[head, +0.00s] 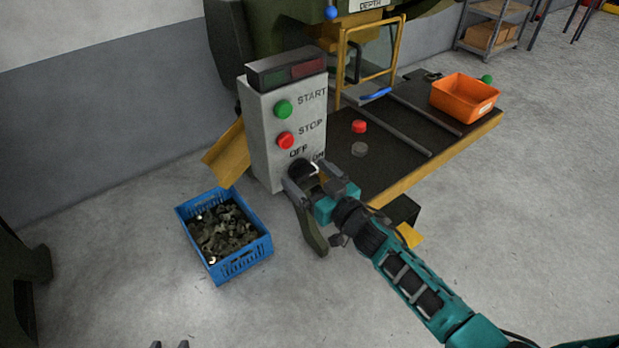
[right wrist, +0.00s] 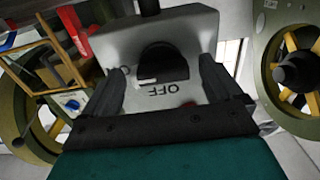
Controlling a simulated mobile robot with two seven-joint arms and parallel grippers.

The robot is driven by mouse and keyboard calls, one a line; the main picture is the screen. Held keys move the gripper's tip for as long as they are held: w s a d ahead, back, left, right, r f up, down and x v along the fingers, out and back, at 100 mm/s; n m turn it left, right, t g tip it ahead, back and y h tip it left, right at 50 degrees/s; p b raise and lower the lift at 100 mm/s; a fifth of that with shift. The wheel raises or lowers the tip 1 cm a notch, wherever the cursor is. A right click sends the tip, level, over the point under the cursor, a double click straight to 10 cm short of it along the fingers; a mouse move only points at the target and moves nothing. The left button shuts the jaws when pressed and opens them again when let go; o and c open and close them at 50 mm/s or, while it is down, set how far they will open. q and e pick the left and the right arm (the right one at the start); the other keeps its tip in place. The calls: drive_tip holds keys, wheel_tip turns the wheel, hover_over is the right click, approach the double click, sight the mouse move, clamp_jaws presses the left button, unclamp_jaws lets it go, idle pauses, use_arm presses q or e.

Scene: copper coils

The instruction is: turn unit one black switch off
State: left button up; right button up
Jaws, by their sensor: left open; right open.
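The black switch (right wrist: 165,62) is a round knob low on the front of the grey control box (head: 262,130). In the right wrist view its white mark lies at the knob's lower left, near a partly hidden label starting with O. The OFF label (right wrist: 168,90) reads upside down there. My right gripper (head: 310,175) is open at the switch, with one finger on each side of the knob and gaps showing between. In the head view the gripper partly hides the switch and the ON label. My left gripper (head: 170,344) is open at the bottom edge, only its fingertips showing.
Above the switch are a red STOP button (head: 285,140) and a green START button (head: 283,108). A blue crate (head: 243,262) of metal parts stands on the floor to the left. A dark worktable (head: 405,155) with an orange bin (head: 465,97) lies right of the box.

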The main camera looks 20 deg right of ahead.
use_arm(q)
drive_tip(key=shift+w+r, duration=0.1)
use_arm(e)
drive_tip(key=shift+c, duration=0.4)
drive_tip(key=c, duration=1)
drive_tip(key=shift+o, duration=0.2)
